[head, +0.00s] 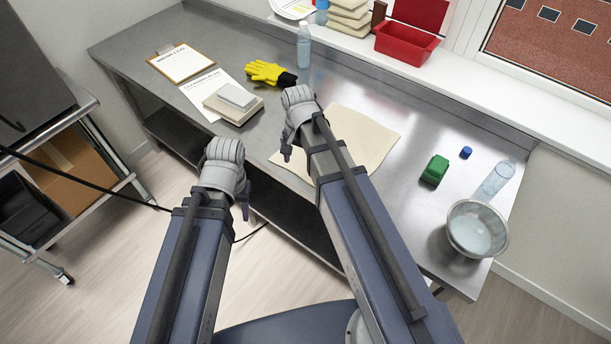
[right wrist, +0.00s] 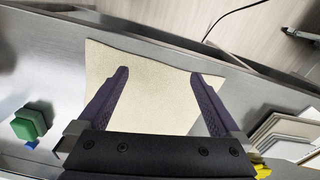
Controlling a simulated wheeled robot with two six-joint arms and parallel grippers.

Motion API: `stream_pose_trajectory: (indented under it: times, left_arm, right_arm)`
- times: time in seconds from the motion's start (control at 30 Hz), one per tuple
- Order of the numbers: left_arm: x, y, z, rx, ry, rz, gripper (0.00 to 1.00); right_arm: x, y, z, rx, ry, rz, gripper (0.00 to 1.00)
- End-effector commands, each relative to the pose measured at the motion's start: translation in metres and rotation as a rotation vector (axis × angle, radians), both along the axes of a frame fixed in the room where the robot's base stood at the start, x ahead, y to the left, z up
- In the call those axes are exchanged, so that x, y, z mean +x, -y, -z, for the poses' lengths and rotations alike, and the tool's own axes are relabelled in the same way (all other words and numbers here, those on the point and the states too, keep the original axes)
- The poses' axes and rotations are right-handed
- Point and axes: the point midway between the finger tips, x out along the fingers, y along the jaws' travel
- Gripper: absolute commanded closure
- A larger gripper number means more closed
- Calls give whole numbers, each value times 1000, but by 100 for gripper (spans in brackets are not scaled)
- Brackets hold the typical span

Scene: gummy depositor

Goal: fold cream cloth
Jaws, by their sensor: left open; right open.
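The cream cloth (head: 361,137) lies flat and spread out on the steel table, partly hidden behind my right arm in the head view. It also shows in the right wrist view (right wrist: 152,72), lying below the fingers. My right gripper (head: 289,150) is over the cloth's left part in the head view. In the right wrist view its two fingers (right wrist: 160,80) are apart, with cloth visible between them and nothing held. My left gripper (head: 244,200) is off the table's front edge, left of the cloth, and its fingertips are partly hidden.
On the steel table (head: 408,205), a green block (head: 435,169), a blue cap (head: 466,152), a lying bottle (head: 495,179) and a metal bowl (head: 477,229) are right of the cloth.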

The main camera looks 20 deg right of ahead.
Motion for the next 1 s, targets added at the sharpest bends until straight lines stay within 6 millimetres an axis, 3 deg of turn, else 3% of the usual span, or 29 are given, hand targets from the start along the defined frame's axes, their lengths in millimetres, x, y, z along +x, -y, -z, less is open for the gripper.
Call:
stream_pose_trajectory:
  times: [0.03,0.2,0.53,1.0]
  left_arm:
    - [0,0,-2,0,0,0,50]
    - [0,0,-3,0,0,0,50]
    - [0,0,6,0,0,0,50]
    - [0,0,64,0,0,-2,50]
  right_arm:
    - [12,10,-2,6,4,80,0]
    - [23,23,-2,16,11,217,0]
    - [22,24,6,15,11,224,0]
    - [22,23,64,15,11,222,0]
